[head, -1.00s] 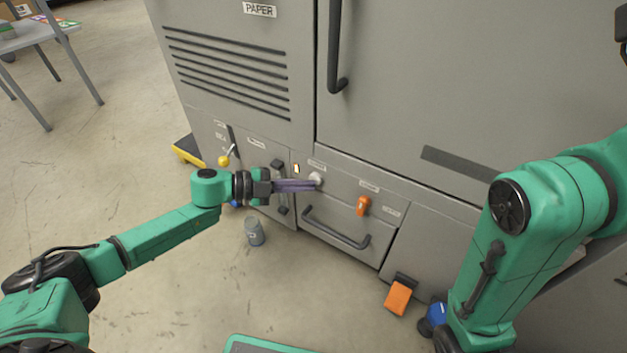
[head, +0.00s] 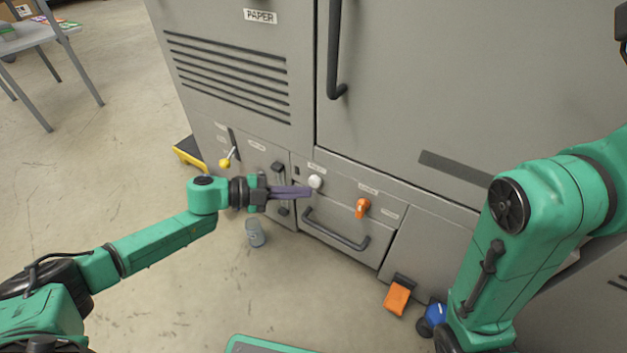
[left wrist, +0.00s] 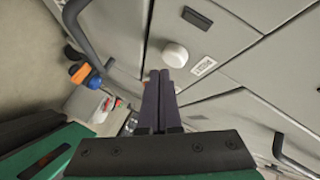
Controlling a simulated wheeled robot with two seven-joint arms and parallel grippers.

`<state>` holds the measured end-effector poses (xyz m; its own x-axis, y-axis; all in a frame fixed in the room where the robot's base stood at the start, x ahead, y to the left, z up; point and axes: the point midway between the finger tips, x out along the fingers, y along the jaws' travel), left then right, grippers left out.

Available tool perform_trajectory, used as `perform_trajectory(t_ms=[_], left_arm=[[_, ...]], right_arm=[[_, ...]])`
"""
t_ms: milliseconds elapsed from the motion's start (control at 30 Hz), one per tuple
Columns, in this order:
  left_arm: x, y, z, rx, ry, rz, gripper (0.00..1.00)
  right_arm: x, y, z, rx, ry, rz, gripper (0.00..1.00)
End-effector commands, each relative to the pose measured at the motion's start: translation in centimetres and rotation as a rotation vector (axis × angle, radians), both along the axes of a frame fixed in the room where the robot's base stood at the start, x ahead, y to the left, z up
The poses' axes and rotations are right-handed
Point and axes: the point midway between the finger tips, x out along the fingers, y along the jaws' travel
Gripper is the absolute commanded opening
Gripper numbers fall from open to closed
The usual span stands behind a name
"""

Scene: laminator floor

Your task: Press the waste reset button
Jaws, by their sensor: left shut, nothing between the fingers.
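In the left wrist view the closed fingertips (left wrist: 158,74) look slightly apart from the button. The small indicator window (head: 297,171) left of the button is dark. My right gripper is out of view.
A dark drawer handle (head: 336,230) lies below the button and an orange knob (head: 362,208) to its right. A yellow-tipped lever (head: 225,163) is at the left. A grey can (head: 254,233) and an orange pedal (head: 397,297) are low in front. Open floor lies left.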

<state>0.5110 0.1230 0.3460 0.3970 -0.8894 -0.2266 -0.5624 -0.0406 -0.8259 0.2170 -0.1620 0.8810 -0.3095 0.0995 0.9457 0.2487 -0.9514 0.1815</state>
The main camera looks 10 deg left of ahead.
Motion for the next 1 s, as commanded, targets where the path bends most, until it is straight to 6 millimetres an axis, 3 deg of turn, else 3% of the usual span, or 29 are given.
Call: perform_trajectory(t_ms=[300, 800, 1000], left_arm=[[-0.2, 0.1, 0.1, 0.0, -0.001, -0.001, 0.0], [-4.6, 1.8, 0.2, 0.001, 0.002, -0.001, 0.0], [-4.7, 1.9, 0.0, 0.0, -0.002, -0.001, 0.0]], right_arm=[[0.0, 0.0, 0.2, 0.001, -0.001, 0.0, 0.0], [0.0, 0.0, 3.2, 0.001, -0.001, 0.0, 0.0], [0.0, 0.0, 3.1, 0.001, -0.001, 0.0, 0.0]])
